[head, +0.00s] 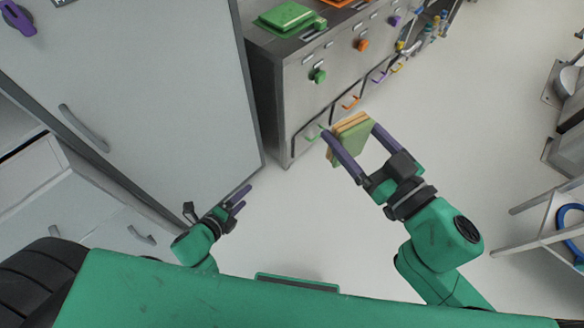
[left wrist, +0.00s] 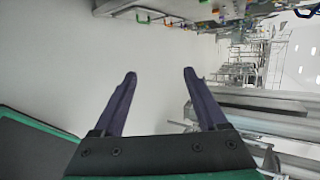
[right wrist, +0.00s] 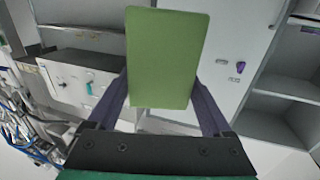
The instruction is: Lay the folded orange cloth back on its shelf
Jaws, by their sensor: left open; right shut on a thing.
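My right gripper (head: 349,132) is shut on a folded, layered block (head: 352,145) with a green face and orange-tan layers along its upper edge. I take this as the folded cloth, though much of it looks green. In the right wrist view its flat green face (right wrist: 167,58) fills the space between the fingers. It is held in the air in front of a grey drawer cabinet. My left gripper (head: 238,197) is low beside the tall grey door; its open, empty fingers show in the left wrist view (left wrist: 160,76). I cannot tell which shelf is the cloth's own.
A tall grey door (head: 150,80) stands at left. Open shelves (right wrist: 285,82) show in the right wrist view. A white rack (head: 540,215) stands at right. The middle floor is clear.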

